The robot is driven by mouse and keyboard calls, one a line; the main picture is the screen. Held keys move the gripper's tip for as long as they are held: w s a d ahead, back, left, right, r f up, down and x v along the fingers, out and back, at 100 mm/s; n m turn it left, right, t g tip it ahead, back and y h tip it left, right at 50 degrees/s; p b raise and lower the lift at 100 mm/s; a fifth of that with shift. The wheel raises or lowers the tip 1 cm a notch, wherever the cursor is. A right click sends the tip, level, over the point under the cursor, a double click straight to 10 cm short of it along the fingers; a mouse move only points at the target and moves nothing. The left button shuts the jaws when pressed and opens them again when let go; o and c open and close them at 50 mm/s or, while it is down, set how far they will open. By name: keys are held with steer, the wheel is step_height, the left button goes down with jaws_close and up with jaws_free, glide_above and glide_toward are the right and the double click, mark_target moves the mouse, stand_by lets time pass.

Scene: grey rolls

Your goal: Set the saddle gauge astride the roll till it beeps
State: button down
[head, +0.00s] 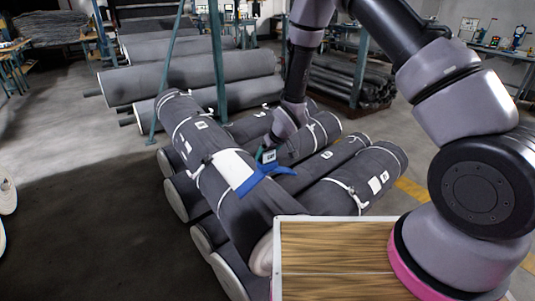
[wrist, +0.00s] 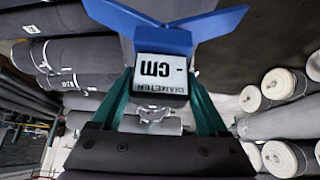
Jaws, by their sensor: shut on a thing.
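My gripper (head: 266,152) is shut on the saddle gauge, with green fingers on both sides of its body in the wrist view (wrist: 160,108). The gauge has a blue V-shaped saddle (head: 262,181) with spread legs, also clear in the wrist view (wrist: 165,38). Its display (wrist: 160,72) shows a dash and "cm", upside down. In the head view the gauge overlaps the slanting top grey roll (head: 240,208), which has white bands and a white patch. I cannot tell whether saddle and roll touch.
Several grey rolls lie beneath and right of the top roll, one of them at the right (head: 370,175). More long rolls (head: 190,78) lie behind, near green posts (head: 217,60). A wood-topped surface (head: 335,245) is in front.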

steer(key=shift+s+d, duration=0.1)
step_height(320, 180, down, 12)
steer(key=shift+r, duration=0.25)
stand_by(0.8)
steer(key=shift+f, duration=0.55)
stand_by(0.8)
jaws_free()
steer(key=v, duration=1)
steer(key=shift+s+d+r, duration=0.15)
steer(key=shift+r, duration=0.2)
